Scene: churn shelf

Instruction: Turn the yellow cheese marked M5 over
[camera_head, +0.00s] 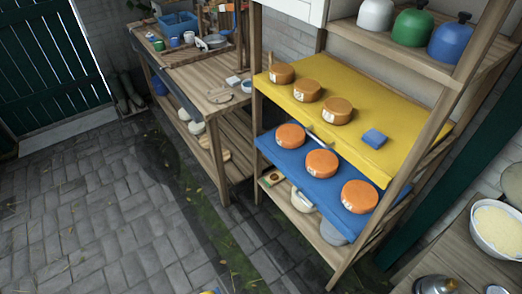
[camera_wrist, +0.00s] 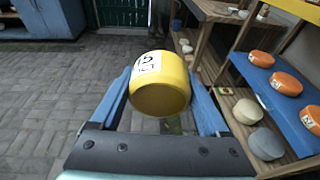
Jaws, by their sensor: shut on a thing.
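The yellow cheese (camera_wrist: 163,94) is between the two blue fingers of my gripper (camera_wrist: 160,78) in the wrist view. My gripper is shut on it, with a finger on each side. The cheese is a thick round, tilted, with a white label on its upper left side. The dark mark on the label looks turned and I cannot read it surely. The cheese is held clear in the air over the paving, left of the shelf. In the head view only a sliver of yellow and blue shows at the bottom edge.
Orange cheeses stand on the yellow shelf board (camera_head: 393,155) and the blue board (camera_head: 327,188), with a blue block (camera_head: 374,138) on the yellow one. Pale rounds sit on the lowest shelf. A wooden workbench (camera_head: 205,85) is behind to the left. Open paving lies left.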

